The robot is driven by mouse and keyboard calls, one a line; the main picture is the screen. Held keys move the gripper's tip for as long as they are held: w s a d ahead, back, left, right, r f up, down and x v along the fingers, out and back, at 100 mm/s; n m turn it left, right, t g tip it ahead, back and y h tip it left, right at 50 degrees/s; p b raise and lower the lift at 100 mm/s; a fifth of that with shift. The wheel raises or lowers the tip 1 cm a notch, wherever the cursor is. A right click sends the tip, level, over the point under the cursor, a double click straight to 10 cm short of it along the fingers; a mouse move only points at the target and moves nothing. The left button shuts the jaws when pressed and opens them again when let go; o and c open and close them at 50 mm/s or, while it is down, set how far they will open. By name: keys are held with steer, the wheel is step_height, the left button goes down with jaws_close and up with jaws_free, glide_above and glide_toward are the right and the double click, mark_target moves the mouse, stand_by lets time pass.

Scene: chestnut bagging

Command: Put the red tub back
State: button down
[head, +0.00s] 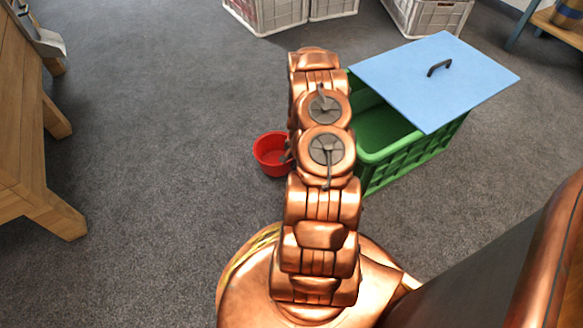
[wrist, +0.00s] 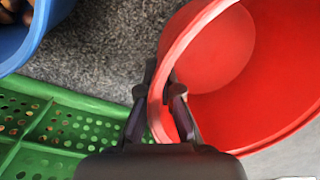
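The red tub (head: 270,153) shows in the head view just left of my arm, over the grey floor. In the wrist view the red tub (wrist: 235,60) fills the right side, its open mouth facing the camera at a slant and its inside empty where it shows. My gripper (wrist: 162,75) has one dark finger on each side of the tub's wall near the rim, closed on it. In the head view my arm hides most of the gripper. I cannot tell whether the tub touches the floor.
A green crate (head: 413,152) stands right of my arm, partly covered by a blue lid (head: 440,80) with a dark handle. The wrist view shows a blue container (wrist: 22,40) with brown contents and a green perforated piece (wrist: 70,125). A wooden table (head: 25,130) stands left; pale crates (head: 265,15) stand behind.

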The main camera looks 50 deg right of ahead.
step_height(320, 180, down, 3)
steer(key=shift+r+b, duration=0.1)
steer(key=shift+b, duration=0.35)
steer(key=c, duration=1.3)
jaws_free()
steer(key=shift+r, duration=0.1)
